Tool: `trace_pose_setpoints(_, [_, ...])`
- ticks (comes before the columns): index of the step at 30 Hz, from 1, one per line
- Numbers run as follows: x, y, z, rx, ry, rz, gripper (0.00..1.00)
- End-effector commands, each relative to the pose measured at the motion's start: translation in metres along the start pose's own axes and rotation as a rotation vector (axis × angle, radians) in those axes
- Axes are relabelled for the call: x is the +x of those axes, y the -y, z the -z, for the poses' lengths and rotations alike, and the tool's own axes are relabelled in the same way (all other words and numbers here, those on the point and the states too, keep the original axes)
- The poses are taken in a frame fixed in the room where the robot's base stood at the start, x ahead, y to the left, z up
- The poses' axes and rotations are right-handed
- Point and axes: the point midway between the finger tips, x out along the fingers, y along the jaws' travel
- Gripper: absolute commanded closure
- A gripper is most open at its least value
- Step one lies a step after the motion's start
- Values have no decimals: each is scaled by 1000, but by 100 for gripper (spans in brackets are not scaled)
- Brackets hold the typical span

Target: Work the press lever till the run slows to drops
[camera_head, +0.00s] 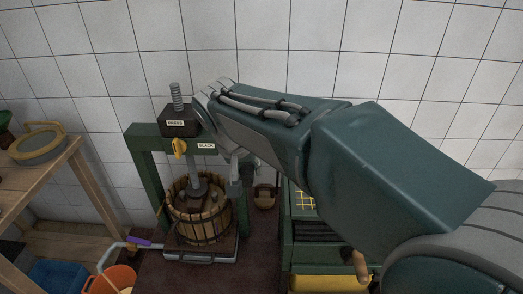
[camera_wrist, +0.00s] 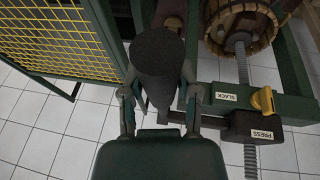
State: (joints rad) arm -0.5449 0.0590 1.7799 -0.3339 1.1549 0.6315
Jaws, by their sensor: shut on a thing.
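The press has a green frame (camera_head: 140,150), a threaded screw (camera_head: 176,95) and a dark head block marked PRESS (camera_head: 172,125). In the wrist view the head block (camera_wrist: 252,127) lies at the right, beside a yellow catch (camera_wrist: 263,101) and a SLACK label. My gripper (camera_wrist: 158,97) is shut on the dark grey grip of the press lever (camera_wrist: 158,50). A dark bar runs from near the grip toward the head block. In the head view my arm hides most of the lever. The slatted basket (camera_head: 188,222) stands on a tray (camera_head: 200,254) below. I cannot make out any run of liquid.
A green unit with yellow mesh (camera_head: 304,201) stands right of the press; its mesh (camera_wrist: 55,38) fills the upper left wrist view. An orange bucket (camera_head: 120,276) and blue bin (camera_head: 58,276) sit lower left. A wooden table (camera_head: 72,151) stands left. A tiled wall is behind.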

Motion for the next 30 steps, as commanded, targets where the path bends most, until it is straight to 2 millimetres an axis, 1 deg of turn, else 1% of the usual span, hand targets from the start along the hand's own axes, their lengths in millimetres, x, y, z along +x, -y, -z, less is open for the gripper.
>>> trace_pose_setpoints(1, [11, -3, -7, 2, -25, -20, 100])
trace_pose_setpoints(6, [37, 2, -15, 22, -137, -29, 100])
trace_pose_setpoints(15, [70, 9, -22, 46, -272, -37, 100])
trace_pose_setpoints(21, [84, 10, -24, 58, -327, -44, 100])
trace_pose_setpoints(30, [92, 12, -24, 66, -361, -46, 100])
